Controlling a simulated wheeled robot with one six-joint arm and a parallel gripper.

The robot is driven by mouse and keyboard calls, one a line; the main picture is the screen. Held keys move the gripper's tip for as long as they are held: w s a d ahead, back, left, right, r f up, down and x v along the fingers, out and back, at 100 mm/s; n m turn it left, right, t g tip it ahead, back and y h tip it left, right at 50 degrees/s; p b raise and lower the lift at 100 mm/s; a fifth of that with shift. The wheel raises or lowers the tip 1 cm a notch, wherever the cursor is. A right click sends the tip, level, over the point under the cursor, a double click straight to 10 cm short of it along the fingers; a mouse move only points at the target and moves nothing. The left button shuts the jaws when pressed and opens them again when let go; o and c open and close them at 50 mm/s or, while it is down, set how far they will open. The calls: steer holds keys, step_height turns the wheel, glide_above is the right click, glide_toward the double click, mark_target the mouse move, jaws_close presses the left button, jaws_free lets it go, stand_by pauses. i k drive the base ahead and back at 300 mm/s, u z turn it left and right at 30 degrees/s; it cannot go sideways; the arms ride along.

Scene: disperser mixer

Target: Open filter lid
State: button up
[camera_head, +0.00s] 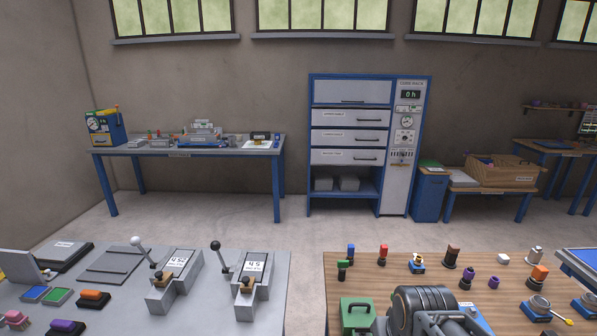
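I cannot make out with certainty which thing is the filter or its lid. A green box with a dark handle (357,312) stands at the front edge of the wooden table, cut off by the bottom of the view. A grey and black rounded body (425,306) beside it looks like part of my own arm. No gripper fingers show. On the grey table at left, a grey panel (18,266) stands tilted up near a flat dark case (64,255).
Two lever devices (178,275) (242,280) reading 45 stand on the grey table (215,320). The wooden table (390,280) carries several small coloured pieces. A blue cabinet (350,92) stands at the back wall, with a workbench (190,153) to its left. Open floor lies between.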

mark_target(358, 312)
steer(key=u, duration=2.1)
steer(key=k, duration=1.1)
steer(key=z, duration=1.15)
steer(key=i, duration=1)
steer(key=z, duration=0.05)
